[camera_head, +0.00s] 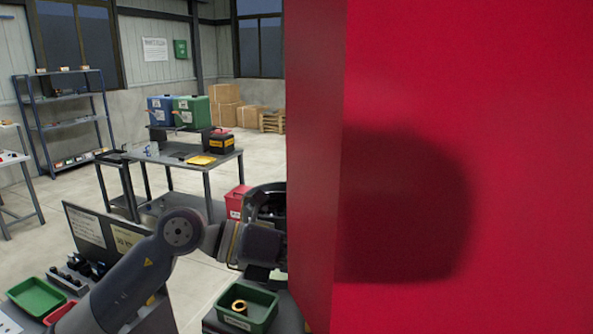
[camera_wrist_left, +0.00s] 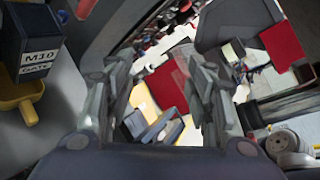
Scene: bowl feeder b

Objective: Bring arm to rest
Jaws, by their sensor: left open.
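My left arm (camera_head: 178,232) comes in from the lower left of the head view and is bent at a joint. Its wrist (camera_head: 258,243) reaches the edge of a large red panel (camera_head: 430,80), and the fingers are hidden there. In the left wrist view my left gripper (camera_wrist_left: 162,95) has its two fingers spread wide, with nothing held between them. Beyond the fingers lies a cluttered, tilted view of the room. My right arm does not show.
The red panel hides the right half of the head view. A green bin (camera_head: 262,309) holding a brass ring (camera_head: 240,306) sits below the wrist. A dark M10 box (camera_wrist_left: 30,45) and a yellow scoop (camera_wrist_left: 18,98) are left of the fingers. A workbench (camera_head: 190,165) stands behind.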

